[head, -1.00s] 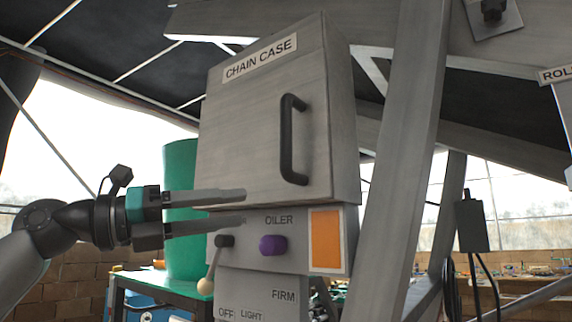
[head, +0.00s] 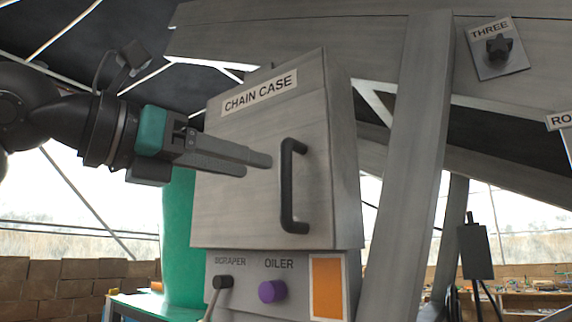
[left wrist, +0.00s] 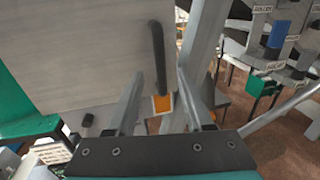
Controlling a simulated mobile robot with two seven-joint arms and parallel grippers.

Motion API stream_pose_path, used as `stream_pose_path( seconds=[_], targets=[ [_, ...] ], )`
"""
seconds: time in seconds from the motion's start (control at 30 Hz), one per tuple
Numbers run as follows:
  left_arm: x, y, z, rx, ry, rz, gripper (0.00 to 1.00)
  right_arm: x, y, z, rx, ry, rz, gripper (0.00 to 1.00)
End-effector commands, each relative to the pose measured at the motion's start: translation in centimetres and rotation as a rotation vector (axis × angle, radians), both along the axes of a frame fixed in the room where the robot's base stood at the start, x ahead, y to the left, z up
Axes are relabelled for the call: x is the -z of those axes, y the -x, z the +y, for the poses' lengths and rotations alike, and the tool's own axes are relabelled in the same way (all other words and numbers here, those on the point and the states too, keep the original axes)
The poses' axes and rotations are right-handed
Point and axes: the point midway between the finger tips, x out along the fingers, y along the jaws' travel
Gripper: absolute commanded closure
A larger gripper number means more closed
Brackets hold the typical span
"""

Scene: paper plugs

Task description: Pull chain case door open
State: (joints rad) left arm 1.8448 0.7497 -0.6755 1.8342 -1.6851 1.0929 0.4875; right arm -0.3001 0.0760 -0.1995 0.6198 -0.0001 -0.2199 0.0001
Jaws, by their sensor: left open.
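The chain case (head: 235,200) is a grey box with a "CHAIN CASE" label (head: 260,92) at its top. Its door is shut, with a black vertical bar handle (head: 287,187) on the right side. My left gripper (head: 258,165) is open and empty in front of the door, its fingertips pointing right, just left of the handle in the head view. In the left wrist view the handle (left wrist: 159,58) stands ahead of and between the open fingers (left wrist: 160,95), apart from them. My right gripper is not in view.
Below the case is a panel with a purple oiler knob (head: 272,291), a black scraper lever (head: 222,283) and an orange patch (head: 327,288). A grey slanted post (head: 411,170) stands to the right. A green cylinder (head: 179,240) stands behind at left.

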Motion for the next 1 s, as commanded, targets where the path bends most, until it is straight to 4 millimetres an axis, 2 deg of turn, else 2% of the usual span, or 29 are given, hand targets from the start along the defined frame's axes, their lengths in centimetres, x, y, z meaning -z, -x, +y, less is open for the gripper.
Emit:
stream_pose_path(
  seconds=[0.1, 0.3, 0.5, 0.8, 1.0],
  targets=[
    [-0.2, -1.8, -2.1, 0.004, -0.002, 0.003, 0.48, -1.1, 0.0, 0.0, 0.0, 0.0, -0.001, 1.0],
    [-0.2, -4.1, -4.6, 0.003, 0.0, 0.003, 0.48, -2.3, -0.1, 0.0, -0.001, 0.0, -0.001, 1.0],
    [-0.1, -5.3, -5.7, 0.001, 0.001, 0.001, 0.48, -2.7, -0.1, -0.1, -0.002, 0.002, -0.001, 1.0],
    [0.0, -5.4, -5.9, 0.001, 0.001, 0.001, 0.48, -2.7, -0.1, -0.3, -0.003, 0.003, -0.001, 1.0],
    [0.0, -5.4, -5.9, 0.001, 0.001, 0.001, 0.69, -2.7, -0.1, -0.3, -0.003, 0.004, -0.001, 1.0]
  ],
)
